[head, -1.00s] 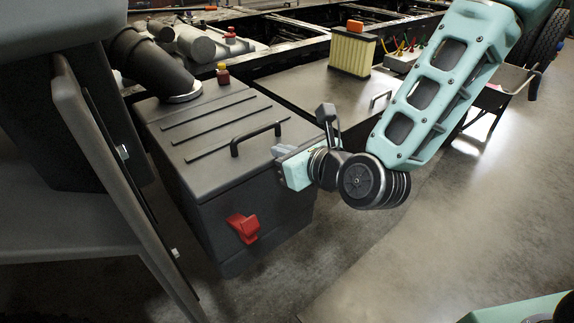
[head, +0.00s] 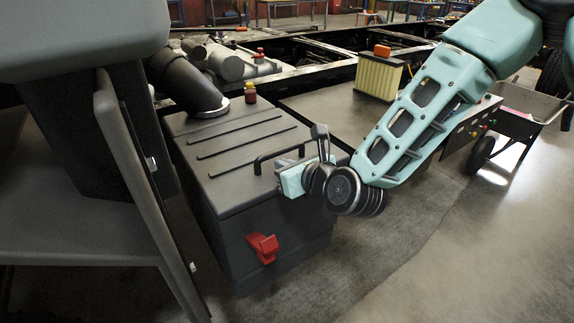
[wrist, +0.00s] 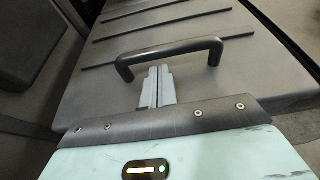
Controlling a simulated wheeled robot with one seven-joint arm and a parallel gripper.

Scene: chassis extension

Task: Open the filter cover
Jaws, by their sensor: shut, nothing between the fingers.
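The filter cover (head: 225,150) is a dark grey ribbed lid lying closed on top of a dark box. It carries a black bar handle (head: 283,155) near its front edge, also seen in the wrist view (wrist: 170,50). A red latch (head: 262,248) sits on the box's front face. My gripper (head: 284,168) is at the lid's front right edge, close to the handle. In the wrist view its grey fingers (wrist: 157,85) are together and empty, with tips just short of the handle bar's middle. Whether they touch the bar is unclear.
A yellow filter (head: 380,77) with an orange top stands on a grey surface behind. A wheelbarrow (head: 530,112) is at the right. Floor in front right is clear.

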